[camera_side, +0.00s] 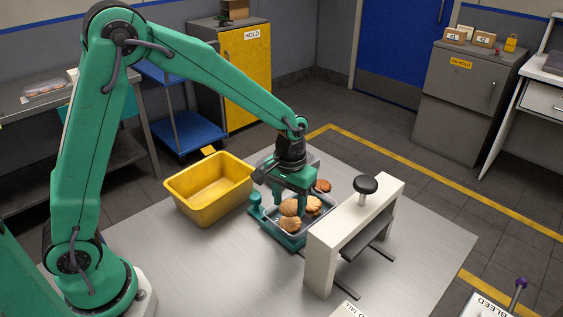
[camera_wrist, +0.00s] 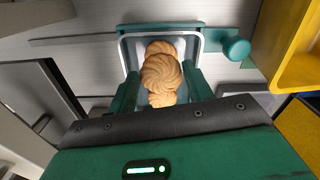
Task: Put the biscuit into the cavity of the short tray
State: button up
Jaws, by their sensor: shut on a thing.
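My gripper (camera_side: 293,203) points down over a metal tray (camera_side: 301,236) seated in a teal holder. It is shut on a golden, ridged biscuit (camera_wrist: 161,74), which shows between the two green fingers in the wrist view. In that view the tray (camera_wrist: 198,42) has a pale rim, and parts of other biscuits show beyond and below the held one. In the side view, one biscuit (camera_side: 290,224) lies at the tray's near end and others show around the fingers. I cannot tell whether the held biscuit touches the tray floor.
A yellow bin (camera_side: 208,201) stands left of the tray. A pale bridge-like stand (camera_side: 350,231) with a black knob (camera_side: 365,185) stands close on the right. A teal knob (camera_side: 255,199) rises at the holder's left. A darker biscuit (camera_side: 323,186) lies behind. The front left metal tabletop is clear.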

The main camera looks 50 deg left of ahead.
aim_at(289, 206)
jog(key=shift+f, duration=1.6)
jog(key=shift+f, duration=0.3)
jog(key=o, duration=0.4)
jog(key=shift+c, duration=0.2)
jog(key=shift+r, duration=0.2)
jog(key=shift+r, duration=2.05)
